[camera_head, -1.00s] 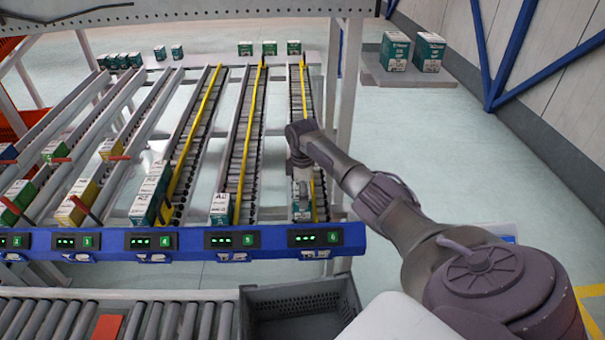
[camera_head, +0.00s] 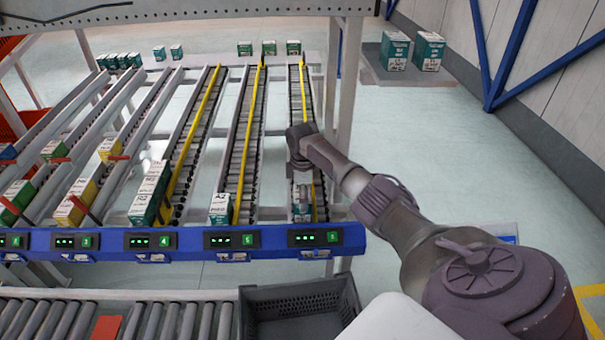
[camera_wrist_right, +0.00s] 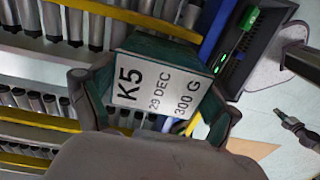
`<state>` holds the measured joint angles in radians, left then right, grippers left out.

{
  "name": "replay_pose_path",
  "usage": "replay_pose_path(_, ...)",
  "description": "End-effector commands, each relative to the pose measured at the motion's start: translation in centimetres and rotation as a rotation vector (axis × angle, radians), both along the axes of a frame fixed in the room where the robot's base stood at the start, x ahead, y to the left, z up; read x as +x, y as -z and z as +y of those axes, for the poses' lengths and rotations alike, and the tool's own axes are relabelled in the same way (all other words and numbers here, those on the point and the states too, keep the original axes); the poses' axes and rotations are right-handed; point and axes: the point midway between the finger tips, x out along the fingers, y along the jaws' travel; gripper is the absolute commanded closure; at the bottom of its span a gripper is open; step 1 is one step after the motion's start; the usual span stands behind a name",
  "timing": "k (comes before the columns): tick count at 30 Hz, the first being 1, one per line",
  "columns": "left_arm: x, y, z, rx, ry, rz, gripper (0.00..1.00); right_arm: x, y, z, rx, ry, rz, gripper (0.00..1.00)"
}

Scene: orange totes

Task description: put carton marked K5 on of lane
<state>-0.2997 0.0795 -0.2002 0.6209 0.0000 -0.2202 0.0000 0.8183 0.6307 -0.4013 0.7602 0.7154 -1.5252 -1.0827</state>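The carton marked K5 (camera_wrist_right: 160,85) is green with a white label reading K5, 29 DEC, 300 G. In the right wrist view it sits between the two fingers of my right gripper (camera_wrist_right: 155,112), which appear closed on its sides. In the head view my right gripper (camera_head: 302,190) points down over the front end of lane 6 (camera_head: 325,190), with the carton's green lower part (camera_head: 301,212) showing beneath it. Whether the carton touches the rollers is hard to tell. My left gripper is not in view.
A carton marked A2 (camera_head: 220,208) stands at the front of lane 5, and white-and-green cartons (camera_head: 150,195) stand in lane 4. A blue rail (camera_head: 190,240) with lit displays runs along the front. An empty grey crate (camera_head: 300,318) lies below beside a roller conveyor (camera_head: 170,322).

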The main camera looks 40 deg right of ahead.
Motion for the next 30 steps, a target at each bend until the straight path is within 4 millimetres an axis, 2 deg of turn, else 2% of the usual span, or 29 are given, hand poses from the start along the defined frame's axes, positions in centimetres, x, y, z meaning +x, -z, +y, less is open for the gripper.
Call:
replay_pose_path(14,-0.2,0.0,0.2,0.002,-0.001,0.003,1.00,0.0,-0.4,0.0,0.000,-0.001,-0.001,0.00)
replay_pose_path(17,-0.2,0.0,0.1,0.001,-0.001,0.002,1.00,0.1,-1.6,0.0,0.000,-0.001,-0.004,0.00)
replay_pose_path(27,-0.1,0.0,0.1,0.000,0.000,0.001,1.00,0.1,-8.8,0.0,0.000,-0.001,-0.004,0.00)
replay_pose_path(30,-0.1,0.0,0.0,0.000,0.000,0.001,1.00,0.1,-10.3,0.0,0.000,-0.001,-0.003,0.00)
